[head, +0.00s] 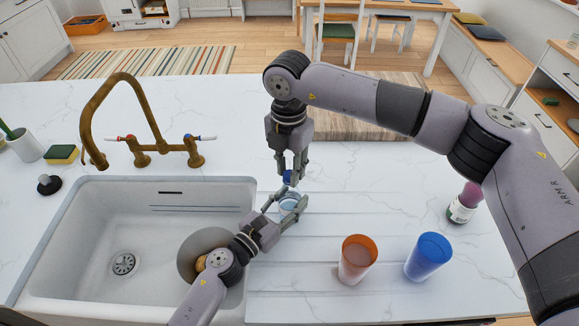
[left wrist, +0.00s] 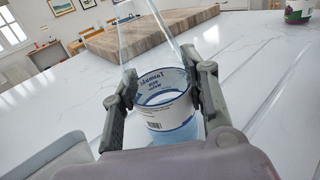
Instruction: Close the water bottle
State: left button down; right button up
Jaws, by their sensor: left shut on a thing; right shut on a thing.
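The water bottle (head: 289,206) stands at the right of the sink, mostly covered by my grippers in the head view. The left wrist view shows its clear body with a white and blue label (left wrist: 168,115); its top is out of that view. My left gripper (head: 284,205) is shut around the bottle, one finger on each side. My right gripper (head: 290,176) points down above the bottle and is shut on a small blue cap (head: 288,177). From this angle I cannot tell whether the cap touches the bottle's mouth.
The white sink (head: 70,230) with a brass tap (head: 125,110) is at the left, holding a round bowl (head: 188,262). An orange cup (head: 357,258) and a blue cup (head: 428,255) stand at the right front. A wooden board (head: 350,122) lies behind. A purple-topped bottle (head: 462,205) stands far right.

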jog(key=m, duration=0.6)
jog(key=shift+m, duration=0.4)
jog(key=m, duration=0.6)
jog(key=shift+m, duration=0.4)
jog(key=o, duration=0.7)
jog(key=shift+r, duration=2.25)
